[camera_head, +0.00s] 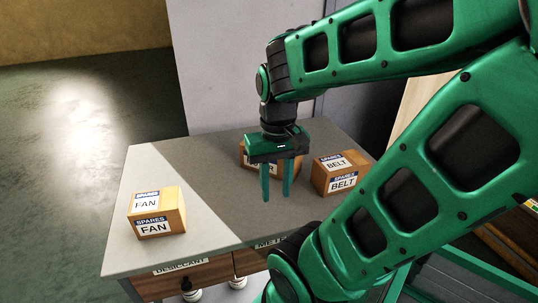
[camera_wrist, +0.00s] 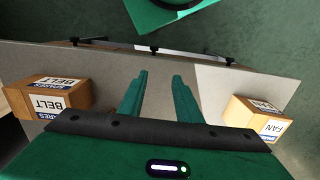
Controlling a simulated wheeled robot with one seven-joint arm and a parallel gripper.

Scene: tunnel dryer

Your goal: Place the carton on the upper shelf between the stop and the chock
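Three cardboard cartons stand on a grey tabletop (camera_head: 200,225). The FAN carton (camera_head: 157,217) is at the left in the head view and at the right in the wrist view (camera_wrist: 258,117). The BELT carton (camera_head: 340,175) is at the right, and it shows at the left in the wrist view (camera_wrist: 62,95). A third carton (camera_head: 247,157) is behind my gripper, its label mostly covered. My gripper (camera_head: 277,190) points down over the table, fingers apart with nothing between them, also in the wrist view (camera_wrist: 160,78). I cannot make out the upper shelf, stop or chock.
Drawers labelled DESICCANT (camera_head: 180,266) and METER, the second label partly hidden, are under the table front. A grey panel (camera_head: 240,60) rises behind the table. Wooden structure (camera_head: 510,235) shows at the right edge, partly behind my arm. The front middle of the tabletop is clear.

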